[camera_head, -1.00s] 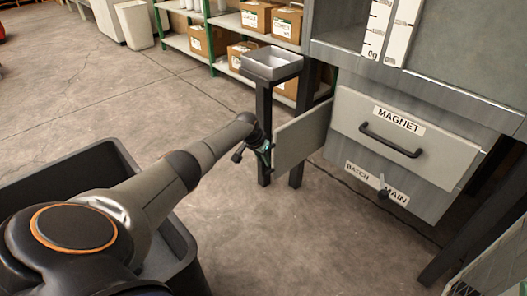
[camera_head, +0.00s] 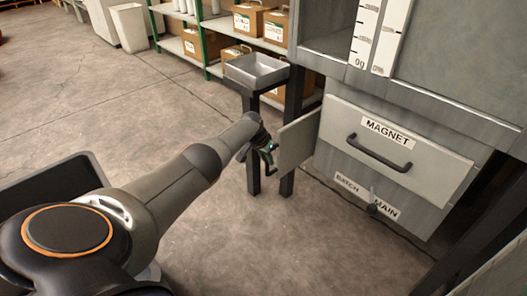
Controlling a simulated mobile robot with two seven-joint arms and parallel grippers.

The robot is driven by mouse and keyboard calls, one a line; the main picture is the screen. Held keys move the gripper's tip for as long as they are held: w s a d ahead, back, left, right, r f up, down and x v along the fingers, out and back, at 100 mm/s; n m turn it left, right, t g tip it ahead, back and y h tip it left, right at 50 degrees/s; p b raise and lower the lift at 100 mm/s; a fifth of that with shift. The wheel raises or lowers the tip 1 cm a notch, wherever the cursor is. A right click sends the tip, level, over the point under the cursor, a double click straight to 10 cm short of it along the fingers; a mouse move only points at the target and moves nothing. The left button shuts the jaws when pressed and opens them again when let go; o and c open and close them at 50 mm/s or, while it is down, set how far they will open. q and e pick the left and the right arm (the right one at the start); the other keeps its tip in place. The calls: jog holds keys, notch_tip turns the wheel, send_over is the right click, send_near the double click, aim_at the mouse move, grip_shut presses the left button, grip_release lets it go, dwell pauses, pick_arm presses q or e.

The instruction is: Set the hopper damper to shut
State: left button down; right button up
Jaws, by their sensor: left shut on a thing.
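The hopper damper appears to be a flat grey plate (camera_head: 297,143) that sticks out of the left side of the grey hopper machine (camera_head: 440,130). My left gripper (camera_head: 270,152) is at the plate's outer left edge and is shut on it. The gripper is small and dark in the picture, so the exact hold is hard to see. Part of the plate still stands out from the machine; its inner end is hidden by the machine's side. My right gripper is not in view.
A metal tray on a post (camera_head: 257,70) stands just behind the plate. Shelves with boxes (camera_head: 262,22) stand behind. The floor in front is open.

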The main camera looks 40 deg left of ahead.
pick_arm(q)
jog(key=shift+a, duration=0.2)
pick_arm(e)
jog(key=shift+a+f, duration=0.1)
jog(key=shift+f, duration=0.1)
pick_arm(q)
jog(key=c, duration=1)
grip_release()
jog(key=shift+o, duration=1)
jog(key=shift+w+d, duration=0.1)
jog(key=shift+d, duration=0.05)
jog(key=p+v, duration=1.2)
jog(key=p, duration=0.1)
jog(key=shift+r+p, duration=0.3)
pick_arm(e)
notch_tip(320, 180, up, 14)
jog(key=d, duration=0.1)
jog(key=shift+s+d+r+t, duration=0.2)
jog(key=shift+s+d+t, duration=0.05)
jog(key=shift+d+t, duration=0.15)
